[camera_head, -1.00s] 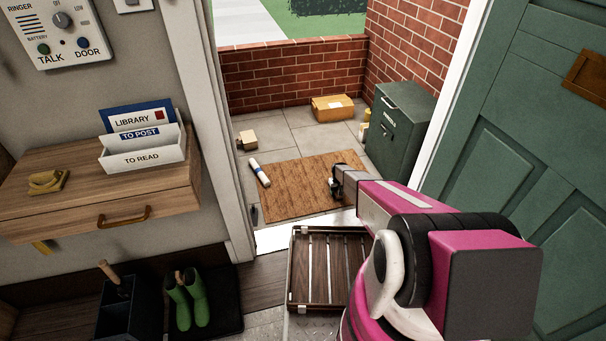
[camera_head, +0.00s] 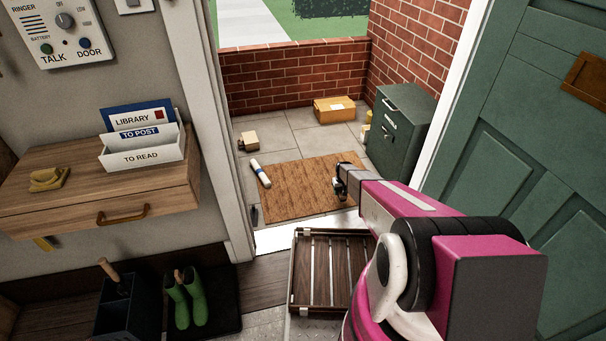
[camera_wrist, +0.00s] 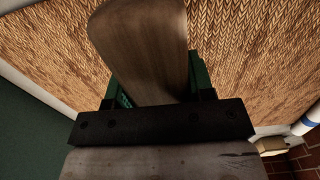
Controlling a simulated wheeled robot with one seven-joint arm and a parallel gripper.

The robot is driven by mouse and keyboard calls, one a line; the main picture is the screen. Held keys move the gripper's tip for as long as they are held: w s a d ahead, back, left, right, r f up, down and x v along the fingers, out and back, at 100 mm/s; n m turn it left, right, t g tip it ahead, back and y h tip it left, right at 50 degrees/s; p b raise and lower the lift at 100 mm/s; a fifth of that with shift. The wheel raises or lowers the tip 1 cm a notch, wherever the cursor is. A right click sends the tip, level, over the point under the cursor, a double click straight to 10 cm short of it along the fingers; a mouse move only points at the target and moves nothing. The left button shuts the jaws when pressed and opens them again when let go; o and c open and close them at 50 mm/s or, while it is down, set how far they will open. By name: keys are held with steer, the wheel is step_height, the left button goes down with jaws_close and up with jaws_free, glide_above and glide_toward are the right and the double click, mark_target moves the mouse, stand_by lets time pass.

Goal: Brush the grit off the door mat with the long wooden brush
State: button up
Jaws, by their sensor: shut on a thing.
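The brown woven door mat (camera_head: 300,188) lies on the paving just outside the open doorway, and its weave fills much of the wrist view (camera_wrist: 245,60). My gripper (camera_head: 342,182) is over the mat's right part in the head view. In the wrist view my gripper (camera_wrist: 155,95) is shut on the long wooden brush (camera_wrist: 140,45), whose wooden body shows between the green fingers. The brush's bristles are hidden, and I cannot tell whether it touches the mat. Grit cannot be made out on the mat.
A cardboard parcel (camera_head: 334,109) and a small box (camera_head: 248,139) stand behind. A dark green cabinet (camera_head: 400,130) stands right. A slatted wooden tray (camera_head: 322,270) is in front of the threshold.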

steer(key=shift+r, duration=1.45)
